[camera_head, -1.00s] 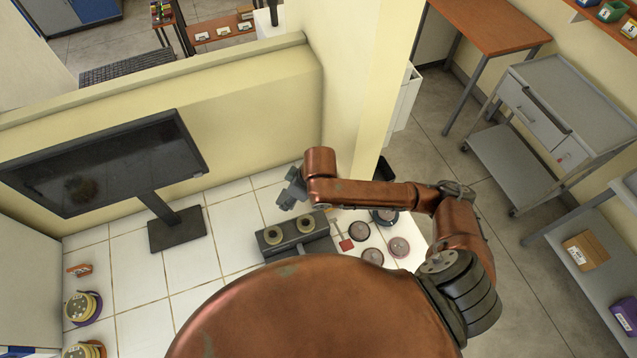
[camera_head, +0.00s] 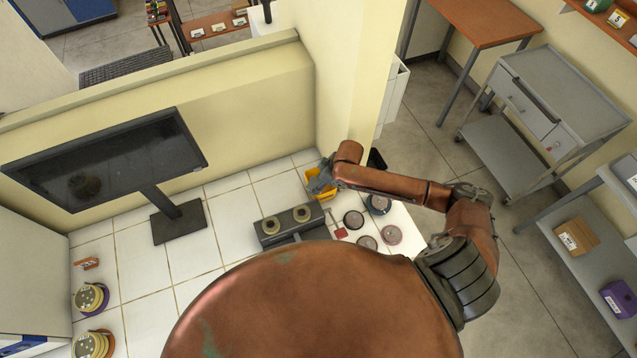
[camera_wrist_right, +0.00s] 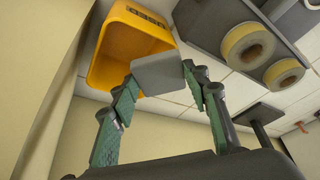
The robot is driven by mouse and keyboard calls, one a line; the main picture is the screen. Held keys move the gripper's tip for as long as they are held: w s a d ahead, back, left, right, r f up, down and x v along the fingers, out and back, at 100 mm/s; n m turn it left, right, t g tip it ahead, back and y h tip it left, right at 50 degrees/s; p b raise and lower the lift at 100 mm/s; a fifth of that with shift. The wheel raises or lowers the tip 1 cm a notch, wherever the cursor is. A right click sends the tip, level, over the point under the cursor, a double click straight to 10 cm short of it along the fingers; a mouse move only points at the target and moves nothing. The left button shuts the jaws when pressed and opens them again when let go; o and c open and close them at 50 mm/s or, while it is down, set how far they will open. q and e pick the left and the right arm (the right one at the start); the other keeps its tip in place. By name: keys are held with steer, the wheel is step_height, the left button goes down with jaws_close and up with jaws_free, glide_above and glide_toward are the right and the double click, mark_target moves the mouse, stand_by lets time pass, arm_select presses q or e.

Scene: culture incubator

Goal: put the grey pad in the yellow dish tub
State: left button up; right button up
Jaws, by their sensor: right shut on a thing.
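The yellow dish tub (camera_head: 313,178) stands on the white tiled counter by the wall corner, partly hidden by my right gripper (camera_head: 320,187). In the right wrist view the tub (camera_wrist_right: 105,48) shows its open mouth and a dark-lettered label. The grey pad (camera_wrist_right: 157,74) is a flat square between the fingertips of my right gripper (camera_wrist_right: 160,77), which is shut on it. The pad overlaps the tub's rim in that view; I cannot tell whether it is below the rim. My left gripper is not in view.
A monitor (camera_head: 110,155) stands at left. The wall (camera_head: 332,90) rises close behind the tub.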

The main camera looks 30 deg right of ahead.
steer(key=shift+f, duration=0.4)
steer(key=shift+s+f, duration=0.1)
steer(key=shift+f, duration=0.25)
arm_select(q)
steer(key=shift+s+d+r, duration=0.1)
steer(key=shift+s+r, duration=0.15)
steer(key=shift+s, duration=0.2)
arm_select(e)
steer(key=o, duration=1)
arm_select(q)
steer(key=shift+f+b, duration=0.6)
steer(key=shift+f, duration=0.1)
arm_select(e)
steer(key=v, duration=1.2)
